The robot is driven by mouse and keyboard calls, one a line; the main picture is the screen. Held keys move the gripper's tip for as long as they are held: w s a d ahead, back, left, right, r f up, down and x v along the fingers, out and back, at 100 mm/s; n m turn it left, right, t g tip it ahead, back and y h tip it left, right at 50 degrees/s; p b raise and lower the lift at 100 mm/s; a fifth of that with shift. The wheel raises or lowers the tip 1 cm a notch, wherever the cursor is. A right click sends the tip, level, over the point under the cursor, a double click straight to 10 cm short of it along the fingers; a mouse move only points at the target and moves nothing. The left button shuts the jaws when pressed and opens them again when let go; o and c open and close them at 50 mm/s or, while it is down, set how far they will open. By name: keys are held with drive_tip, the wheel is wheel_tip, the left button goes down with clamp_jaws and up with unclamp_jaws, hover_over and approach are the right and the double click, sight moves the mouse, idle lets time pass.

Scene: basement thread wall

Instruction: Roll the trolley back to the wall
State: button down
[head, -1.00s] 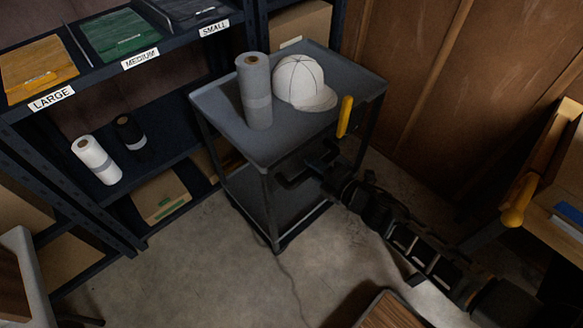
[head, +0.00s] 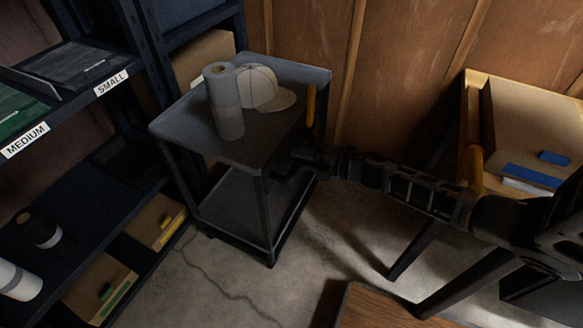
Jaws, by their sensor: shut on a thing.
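The dark grey two-shelf trolley (head: 180,126) stands left of centre, close to the brown panelled wall (head: 300,35) behind it. A wrapped grey roll (head: 225,100) stands upright on its top, and a white cap (head: 258,86) lies next to the roll. The trolley's yellow handle (head: 311,105) rises at its right side. My gripper (head: 297,156) reaches in from the right and is shut at the trolley's right side, below the handle's lower end. The fingertips are dark against the trolley, and just what they hold is hard to see.
A shelf rack with a SMALL label (head: 111,84) and a MEDIUM label (head: 25,140) stands at the left, close to the trolley. A workbench with a wooden edge (head: 466,110) is at the right. A brown wooden top (head: 378,308) is at the bottom. Concrete floor (head: 215,270) is bare in front.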

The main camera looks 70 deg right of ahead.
drive_tip(key=shift+d+b, duration=0.3)
drive_tip(key=shift+d, duration=0.9)
drive_tip(key=shift+s, duration=0.1)
drive_tip(key=c, duration=1)
unclamp_jaws()
drive_tip(key=shift+a, duration=0.15)
